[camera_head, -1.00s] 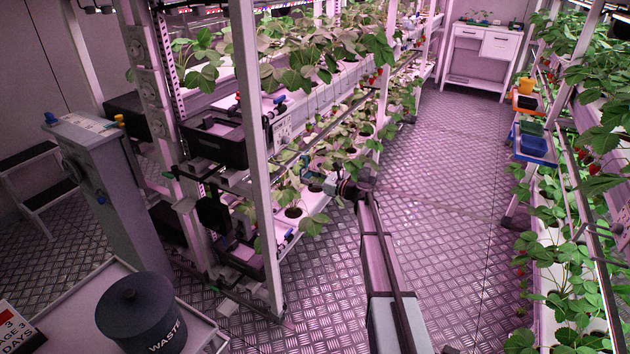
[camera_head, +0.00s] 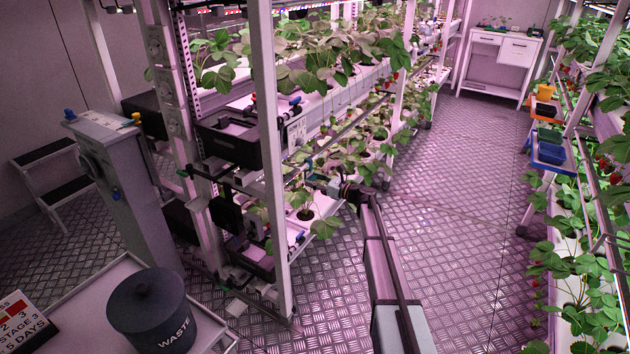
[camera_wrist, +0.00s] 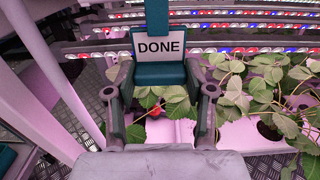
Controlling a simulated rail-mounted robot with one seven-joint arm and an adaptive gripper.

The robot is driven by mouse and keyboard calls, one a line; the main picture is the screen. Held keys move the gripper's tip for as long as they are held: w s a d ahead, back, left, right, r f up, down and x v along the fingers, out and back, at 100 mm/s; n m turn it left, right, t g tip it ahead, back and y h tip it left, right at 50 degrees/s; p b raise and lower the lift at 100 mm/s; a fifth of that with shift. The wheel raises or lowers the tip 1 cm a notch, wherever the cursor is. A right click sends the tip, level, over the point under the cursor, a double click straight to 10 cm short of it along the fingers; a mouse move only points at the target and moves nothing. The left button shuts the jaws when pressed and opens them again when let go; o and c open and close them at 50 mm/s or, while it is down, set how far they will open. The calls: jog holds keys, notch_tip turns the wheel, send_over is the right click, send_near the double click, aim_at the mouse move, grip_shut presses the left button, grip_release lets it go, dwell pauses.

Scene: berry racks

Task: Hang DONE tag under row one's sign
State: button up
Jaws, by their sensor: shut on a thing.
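The DONE tag (camera_wrist: 159,46) is a white plate with black letters on a teal backing, with a teal strip rising above it. My gripper (camera_wrist: 160,85) is shut on the teal part, and the lettering faces the wrist camera, roughly upright. In the head view, my gripper end (camera_head: 335,188) is small and low beside the plant rack, partly lost among leaves.
Strawberry plants (camera_head: 340,70) fill the rack tiers near my arm. A white upright post (camera_head: 268,150) stands at the rack's end. A waste bin (camera_head: 152,312) sits on a trolley at lower left. The aisle floor (camera_head: 460,190) to the right is clear.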

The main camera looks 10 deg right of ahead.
jog(key=o, duration=1.2)
jog(key=shift+c, duration=0.2)
